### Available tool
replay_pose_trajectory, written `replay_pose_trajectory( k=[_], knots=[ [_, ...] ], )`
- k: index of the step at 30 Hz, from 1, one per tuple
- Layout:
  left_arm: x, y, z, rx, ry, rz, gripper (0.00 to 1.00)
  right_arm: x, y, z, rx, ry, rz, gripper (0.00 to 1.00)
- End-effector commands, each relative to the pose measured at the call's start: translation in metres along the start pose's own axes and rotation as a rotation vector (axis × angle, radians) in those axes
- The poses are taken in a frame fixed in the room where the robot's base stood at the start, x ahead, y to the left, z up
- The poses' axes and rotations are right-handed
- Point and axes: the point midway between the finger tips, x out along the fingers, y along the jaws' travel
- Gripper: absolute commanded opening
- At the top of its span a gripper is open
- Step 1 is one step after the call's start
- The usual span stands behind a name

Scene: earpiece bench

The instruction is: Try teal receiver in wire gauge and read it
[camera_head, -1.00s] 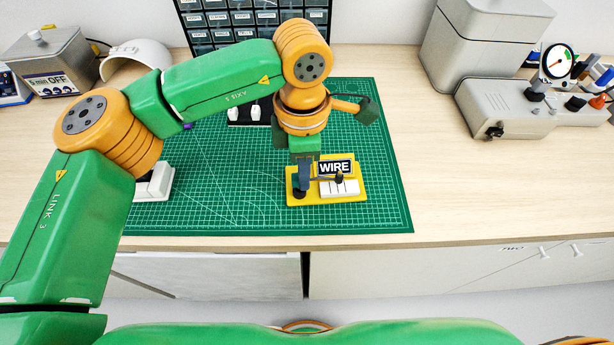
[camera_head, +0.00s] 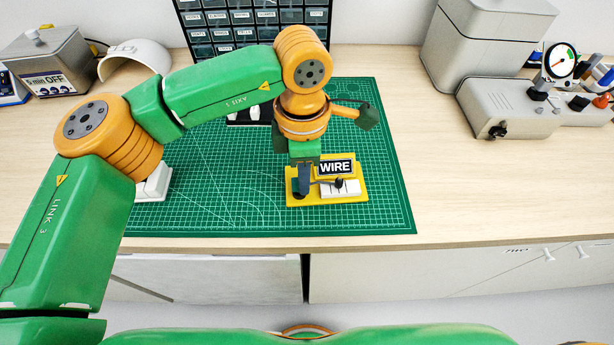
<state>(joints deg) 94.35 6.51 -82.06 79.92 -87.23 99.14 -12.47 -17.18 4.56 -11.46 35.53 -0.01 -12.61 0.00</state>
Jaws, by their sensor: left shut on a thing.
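The wire gauge (camera_head: 354,195) is a yellow base with a black WIRE label and a white block, on the front right of the green cutting mat. My left gripper (camera_head: 302,192) points down at the left end of the gauge, over a dark round part there. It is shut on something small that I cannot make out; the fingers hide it. I cannot see any teal receiver. A thin dark pointer with a knob (camera_head: 339,183) lies across the gauge's white block. My right gripper is not in view.
The green mat (camera_head: 230,195) is clear left of the gauge. A white item (camera_head: 155,183) sits partly behind my left arm. A drawer cabinet (camera_head: 225,20) stands behind. A grey device with a dial (camera_head: 510,105) stands at right; an OFF-marked box (camera_head: 50,65) at left.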

Motion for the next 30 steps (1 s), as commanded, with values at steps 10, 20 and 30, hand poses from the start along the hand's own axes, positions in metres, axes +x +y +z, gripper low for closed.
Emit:
replay_pose_trajectory(
  k=[10,20,30],
  knots=[
    [0.004,0.0,0.0,0.0,0.0,0.0,0.0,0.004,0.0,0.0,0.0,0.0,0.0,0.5],
    [0.004,0.0,0.0,0.0,0.0,0.0,0.55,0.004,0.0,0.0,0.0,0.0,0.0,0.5],
    [-0.009,0.001,0.001,-0.001,-0.002,0.005,0.55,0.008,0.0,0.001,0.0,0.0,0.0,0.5]
  ],
)
